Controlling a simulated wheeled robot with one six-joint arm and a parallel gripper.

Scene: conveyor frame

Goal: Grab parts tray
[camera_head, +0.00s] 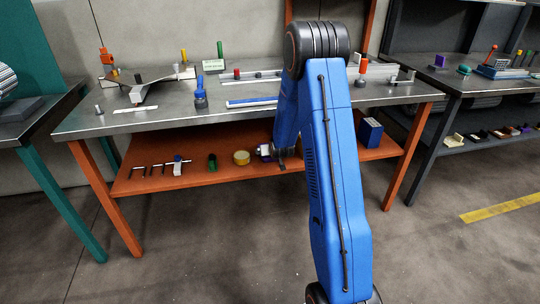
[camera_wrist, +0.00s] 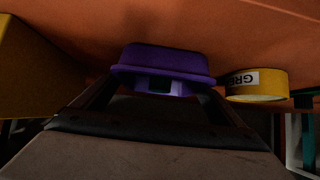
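A purple tray-like part (camera_wrist: 165,62) is in the middle of the wrist view, between and just beyond the ends of my two dark fingers. A bit of purple and white also shows beside my gripper in the head view (camera_head: 265,151). My gripper (camera_wrist: 165,92) has its fingers wide apart, one at each side of the purple part. I cannot tell whether they touch it. In the head view my gripper (camera_head: 281,158) reaches onto the orange lower shelf of the middle table, and my blue arm hides part of that shelf.
A green part (camera_head: 212,161) stands farther left. A blue box (camera_head: 370,132) is to the right. The metal tabletop (camera_head: 150,117) is above.

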